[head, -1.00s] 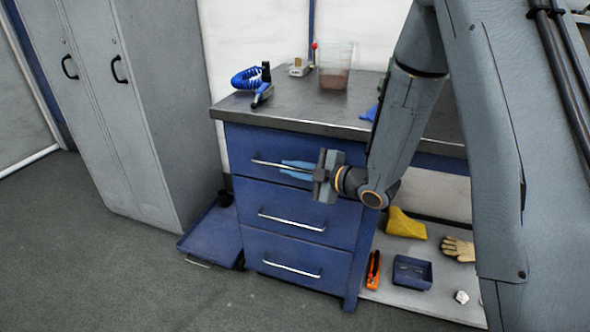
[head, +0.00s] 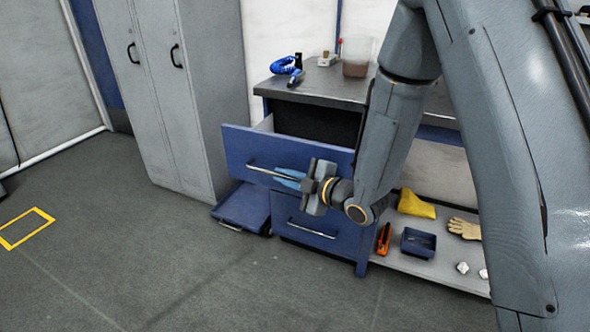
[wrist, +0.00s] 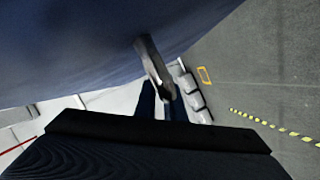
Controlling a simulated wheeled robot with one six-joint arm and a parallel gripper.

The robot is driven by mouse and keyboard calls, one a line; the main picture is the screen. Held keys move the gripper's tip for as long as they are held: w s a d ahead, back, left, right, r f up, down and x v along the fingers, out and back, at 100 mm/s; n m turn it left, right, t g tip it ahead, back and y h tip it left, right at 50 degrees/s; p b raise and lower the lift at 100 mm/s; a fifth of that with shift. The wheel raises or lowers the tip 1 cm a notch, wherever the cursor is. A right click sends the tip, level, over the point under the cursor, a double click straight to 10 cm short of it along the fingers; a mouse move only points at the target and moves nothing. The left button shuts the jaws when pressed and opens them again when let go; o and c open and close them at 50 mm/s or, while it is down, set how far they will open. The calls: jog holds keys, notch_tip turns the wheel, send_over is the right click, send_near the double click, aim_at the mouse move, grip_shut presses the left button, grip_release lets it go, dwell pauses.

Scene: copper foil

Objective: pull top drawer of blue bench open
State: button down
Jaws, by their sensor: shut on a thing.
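The blue bench (head: 362,225) stands in the middle of the head view under a dark worktop. Its top drawer (head: 240,150) is pulled well out, and the dark space behind its front shows. My gripper (head: 290,178) is shut on the drawer's silver bar handle (head: 262,171), near the handle's right part. In the wrist view the handle (wrist: 153,65) runs between the fingers, close to the blue drawer front (wrist: 90,40). The lower drawer (head: 310,218) is closed. My arm hides the right part of the bench.
Grey lockers (head: 190,100) stand to the left. A blue tray-like platform (head: 243,207) lies on the floor beside the bench. The floor in front is clear.

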jog(key=shift+s+a, duration=0.25)
jog(key=shift+s, duration=0.3)
jog(key=shift+s+a, duration=0.2)
jog(key=shift+s, duration=0.3)
jog(key=c, duration=2.1)
grip_release()
jog(key=shift+d, duration=0.1)
jog(key=shift+d, duration=0.1)
jog(key=v, duration=0.7)
jog(key=shift+s+d+r, duration=0.15)
jog(key=shift+s+d, duration=0.05)
jog(key=shift+d, duration=0.05)
